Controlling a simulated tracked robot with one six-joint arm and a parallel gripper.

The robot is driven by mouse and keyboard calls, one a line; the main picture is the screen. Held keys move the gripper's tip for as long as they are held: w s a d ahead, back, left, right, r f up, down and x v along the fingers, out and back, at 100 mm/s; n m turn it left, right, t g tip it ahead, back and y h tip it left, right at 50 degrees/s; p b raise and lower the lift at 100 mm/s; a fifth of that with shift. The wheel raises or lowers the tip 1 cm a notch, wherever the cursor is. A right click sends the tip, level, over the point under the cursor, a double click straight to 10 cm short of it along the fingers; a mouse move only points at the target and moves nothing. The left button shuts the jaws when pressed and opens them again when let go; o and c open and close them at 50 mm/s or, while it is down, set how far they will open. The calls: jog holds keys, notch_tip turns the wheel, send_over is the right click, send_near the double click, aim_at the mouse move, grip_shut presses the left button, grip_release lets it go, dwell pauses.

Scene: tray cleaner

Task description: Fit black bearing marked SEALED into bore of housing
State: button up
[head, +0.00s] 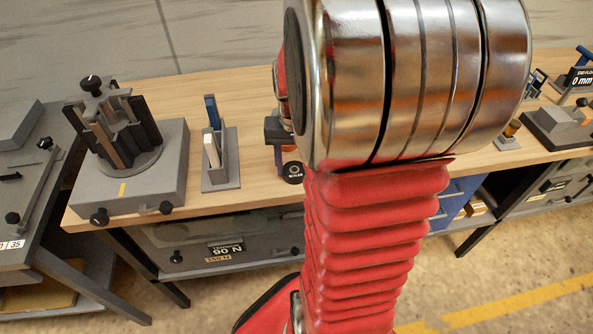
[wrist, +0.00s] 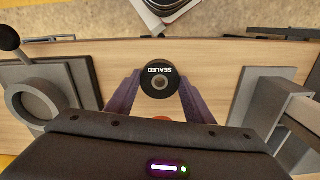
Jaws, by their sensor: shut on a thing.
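The black bearing marked SEALED (wrist: 160,82) is between the two purple fingers of my gripper (wrist: 160,95) in the wrist view, its marked face towards the camera. My gripper is shut on it. In the head view the bearing (head: 292,173) shows just left of my red arm, below the gripper (head: 285,152). I cannot tell whether it touches the bench. A grey block with a round ring-shaped opening (wrist: 36,103), which looks like the housing, lies left of the gripper in the wrist view, apart from the bearing. My arm seems to hide it in the head view.
A grey stand with blue and white upright pieces (head: 220,180) is left of the gripper in the head view. A grey fixture with a dark clamp (head: 158,183) stands farther left. A gauge station (head: 555,125) is at the right. Bare wood lies around the bearing.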

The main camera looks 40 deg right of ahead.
aim_at(295, 170)
jog(key=shift+r, duration=0.1)
notch_tip(295, 170, up, 10)
dwell(0.6)
dwell(0.8)
